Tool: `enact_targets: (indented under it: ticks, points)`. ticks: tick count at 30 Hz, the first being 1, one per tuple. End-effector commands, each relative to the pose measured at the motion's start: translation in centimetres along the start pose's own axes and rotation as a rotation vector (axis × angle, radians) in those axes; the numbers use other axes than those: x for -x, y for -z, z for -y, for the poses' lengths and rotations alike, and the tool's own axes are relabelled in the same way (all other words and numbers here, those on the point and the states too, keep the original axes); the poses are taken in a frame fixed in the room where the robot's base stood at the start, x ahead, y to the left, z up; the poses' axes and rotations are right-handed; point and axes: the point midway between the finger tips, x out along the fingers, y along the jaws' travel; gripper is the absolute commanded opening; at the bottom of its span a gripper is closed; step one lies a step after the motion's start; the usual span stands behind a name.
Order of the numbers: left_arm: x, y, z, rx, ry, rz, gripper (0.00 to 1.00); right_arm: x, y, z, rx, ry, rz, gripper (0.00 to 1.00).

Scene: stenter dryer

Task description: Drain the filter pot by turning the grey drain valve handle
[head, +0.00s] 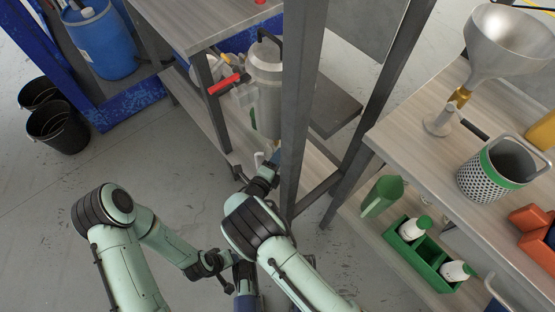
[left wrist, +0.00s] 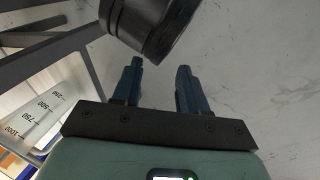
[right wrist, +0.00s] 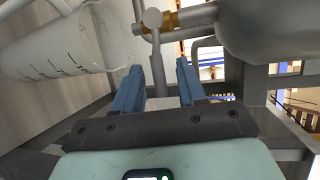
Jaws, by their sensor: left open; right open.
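The metal filter pot (head: 265,85) stands on the lower shelf behind a steel post in the head view; its rounded bottom (right wrist: 275,28) shows in the right wrist view. A brass fitting (right wrist: 178,19) joins its outlet pipe, and a grey drain valve handle (right wrist: 155,60) hangs down there. My right gripper (right wrist: 160,66) is open below the pot. The handle shows between its fingers in the picture; contact cannot be told. In the head view this gripper (head: 272,160) is partly hidden. My left gripper (left wrist: 160,65) is open and empty above the floor.
A graduated jug (right wrist: 75,45) is left of the right gripper; it also shows in the left wrist view (left wrist: 35,120). A red-handled valve (head: 225,84) is beside the pot. The steel post (head: 300,100) stands close to my right arm. A funnel (head: 505,40) is on the right bench.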

Motion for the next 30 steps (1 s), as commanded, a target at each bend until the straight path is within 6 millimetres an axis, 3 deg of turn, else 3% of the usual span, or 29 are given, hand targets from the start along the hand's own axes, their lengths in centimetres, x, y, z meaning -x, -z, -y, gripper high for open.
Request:
enact_targets:
  ticks: [7, 11, 22, 30]
  points:
    - [0.0, 0.1, 0.0, 0.0, 0.0, -0.002, 0.43, -0.1, 0.0, 0.1, 0.0, 0.0, 0.0, 0.41]
    - [0.0, 0.0, 0.0, 0.0, 0.0, -0.001, 0.43, -0.1, 0.0, 0.1, 0.0, 0.0, 0.0, 0.0]
    - [-0.2, 0.2, 0.1, 0.0, 0.0, -0.007, 0.43, -0.1, 0.0, -0.2, -0.027, 0.013, 0.006, 0.0]
    - [-1.3, 1.6, 0.5, 0.004, 0.003, -0.046, 0.43, -0.3, 0.0, -1.4, -0.162, 0.07, 0.037, 0.0]
